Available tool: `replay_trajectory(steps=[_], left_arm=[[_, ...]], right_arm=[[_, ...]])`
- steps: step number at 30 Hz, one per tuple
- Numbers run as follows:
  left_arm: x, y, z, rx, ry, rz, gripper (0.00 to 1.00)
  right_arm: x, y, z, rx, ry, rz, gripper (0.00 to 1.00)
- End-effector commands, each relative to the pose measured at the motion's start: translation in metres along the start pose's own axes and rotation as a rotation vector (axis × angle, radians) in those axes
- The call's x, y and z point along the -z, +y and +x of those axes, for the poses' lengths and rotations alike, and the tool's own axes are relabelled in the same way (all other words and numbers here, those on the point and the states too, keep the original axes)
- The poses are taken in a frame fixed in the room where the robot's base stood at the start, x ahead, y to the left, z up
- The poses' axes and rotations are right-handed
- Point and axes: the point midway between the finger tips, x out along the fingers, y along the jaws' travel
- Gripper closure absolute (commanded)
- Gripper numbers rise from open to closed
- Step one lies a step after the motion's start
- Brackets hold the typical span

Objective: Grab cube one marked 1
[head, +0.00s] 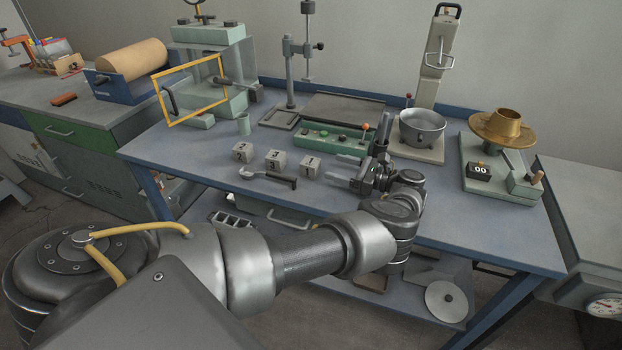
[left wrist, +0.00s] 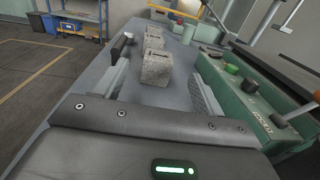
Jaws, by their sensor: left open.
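Cube one (head: 310,167) is a small grey concrete block marked 1, the rightmost of three cubes in a slanting row on the blue bench. My left gripper (head: 343,170) is just right of it, low over the bench, with its fingers spread and pointing at it. In the left wrist view the nearest cube (left wrist: 157,69) stands upright between the fingertips, with a gap on both sides. My left gripper (left wrist: 160,80) is open and empty there. The middle cube (head: 275,160) and the left cube (head: 242,153) stand farther along the row. My right gripper is not in view.
A dark-handled tool (head: 268,178) lies in front of the cubes. A green control box (head: 327,138) with knobs stands close behind them, and close to the right finger in the wrist view. A metal pot (head: 422,127) stands right of the box. The bench's front left is clear.

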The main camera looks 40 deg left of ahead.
Motion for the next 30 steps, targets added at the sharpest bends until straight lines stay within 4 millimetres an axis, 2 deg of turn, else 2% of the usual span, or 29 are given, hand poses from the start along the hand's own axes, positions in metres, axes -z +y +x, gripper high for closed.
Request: replay_trajectory(steps=[1,2,3,6,15,24,30], left_arm=[[0.015,0.0,0.0,0.0,0.0,0.0,0.3],[0.018,0.0,0.0,0.0,0.0,-0.001,0.3],[0.007,0.0,0.009,-0.004,-0.002,-0.001,0.3],[0.008,0.0,0.02,-0.002,-0.001,0.001,0.3],[0.007,0.0,0.03,-0.001,-0.001,0.001,0.3],[0.006,0.0,0.07,-0.001,-0.002,0.002,0.3],[0.008,0.0,0.075,0.001,-0.001,0.001,0.3]], right_arm=[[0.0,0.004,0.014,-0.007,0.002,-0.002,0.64],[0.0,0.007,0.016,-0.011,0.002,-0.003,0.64],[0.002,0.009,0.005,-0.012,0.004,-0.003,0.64],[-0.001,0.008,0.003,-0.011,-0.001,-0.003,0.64],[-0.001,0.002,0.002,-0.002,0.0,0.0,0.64],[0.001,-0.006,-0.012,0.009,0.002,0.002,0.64],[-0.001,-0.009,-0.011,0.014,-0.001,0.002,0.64]])
